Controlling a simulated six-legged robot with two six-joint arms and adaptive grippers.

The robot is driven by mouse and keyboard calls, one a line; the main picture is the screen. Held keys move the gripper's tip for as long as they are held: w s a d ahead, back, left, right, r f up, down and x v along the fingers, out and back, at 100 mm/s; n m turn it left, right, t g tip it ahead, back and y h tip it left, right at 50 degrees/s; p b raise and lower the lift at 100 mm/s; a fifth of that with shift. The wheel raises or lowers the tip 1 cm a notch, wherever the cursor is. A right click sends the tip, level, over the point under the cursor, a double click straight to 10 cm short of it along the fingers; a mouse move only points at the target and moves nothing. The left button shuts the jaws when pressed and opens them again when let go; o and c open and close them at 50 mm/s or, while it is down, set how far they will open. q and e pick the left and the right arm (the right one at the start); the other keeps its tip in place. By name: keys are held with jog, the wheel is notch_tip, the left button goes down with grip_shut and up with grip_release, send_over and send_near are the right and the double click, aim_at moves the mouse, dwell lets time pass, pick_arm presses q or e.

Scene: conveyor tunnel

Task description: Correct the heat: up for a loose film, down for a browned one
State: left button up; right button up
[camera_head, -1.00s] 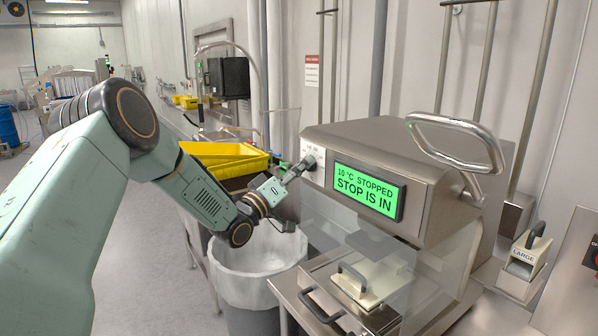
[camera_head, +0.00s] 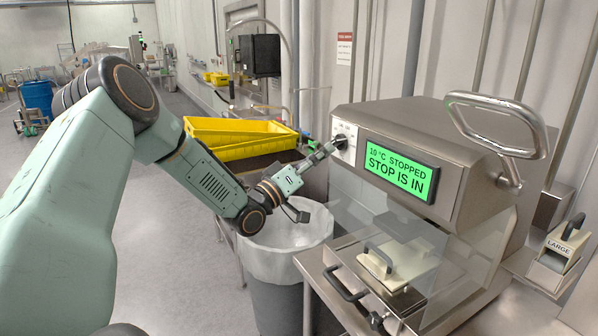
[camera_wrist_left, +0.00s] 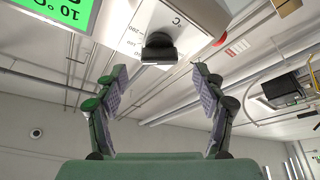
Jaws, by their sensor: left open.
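The steel sealing machine (camera_head: 450,150) stands at the right with a green display (camera_head: 400,172) reading "10 °C STOPPED" and "STOP IS IN". A white panel with a dark knob (camera_head: 341,141) is on its front left. My left gripper (camera_head: 325,152) reaches up to this knob. In the left wrist view, the black knob (camera_wrist_left: 158,48) stands just beyond and between the open, empty fingers (camera_wrist_left: 160,78), apart from them. A red button (camera_wrist_left: 220,39) shows beside the panel. A pale block with a dark handle (camera_head: 386,262) sits low inside the machine. My right gripper is out of view.
A yellow tray (camera_head: 235,135) stands behind my left forearm. A lined bin (camera_head: 275,262) is below the gripper. A block labelled "LARGE" (camera_head: 557,246) stands at the right. A curved steel handle (camera_head: 500,115) rises above the machine. Open floor lies at the left.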

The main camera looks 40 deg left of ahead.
pick_arm(q)
jog(key=v, duration=0.7)
jog(key=shift+s, duration=0.2)
jog(key=shift+w+f, duration=0.1)
